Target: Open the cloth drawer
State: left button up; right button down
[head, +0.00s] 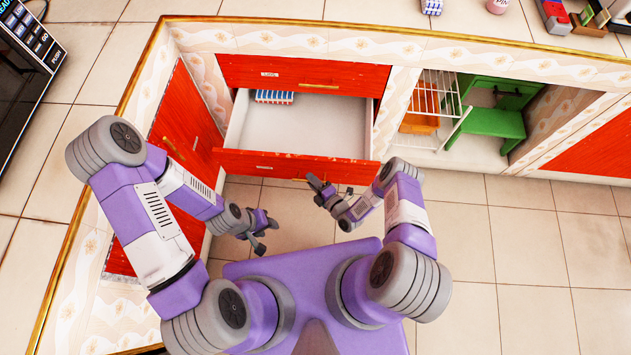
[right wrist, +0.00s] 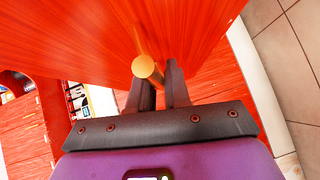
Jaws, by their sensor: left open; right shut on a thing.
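The red-fronted drawer (head: 235,162) stands pulled out from the cabinet in the head view, its pale inside showing. A folded blue and white patterned cloth (head: 274,97) lies at its back left. My right gripper (head: 318,184) is at the drawer's front. In the right wrist view its fingers (right wrist: 160,92) are shut on the drawer's gold handle (right wrist: 147,67), partly hidden by the fingers. My left gripper (head: 262,232) is open and empty, in front of the drawer to the left, apart from it.
A shut red drawer (head: 290,75) with a gold handle is above the open one. A red cabinet door (head: 185,125) is at left. An open bay at right holds a wire rack (head: 436,92) and a green stand (head: 492,122). Tiled floor is clear at lower right.

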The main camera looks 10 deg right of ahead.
pick_arm(q)
jog(key=shift+s, duration=0.35)
pick_arm(e)
jog(key=shift+s, duration=0.3)
jog(key=c, duration=1.2)
grip_release()
pick_arm(q)
notch_tip(320, 180, up, 2)
jog(key=shift+r+p, duration=0.1)
jog(key=shift+p, duration=1.05)
pick_arm(e)
jog(key=v, duration=0.7)
jog(key=shift+s, duration=0.25)
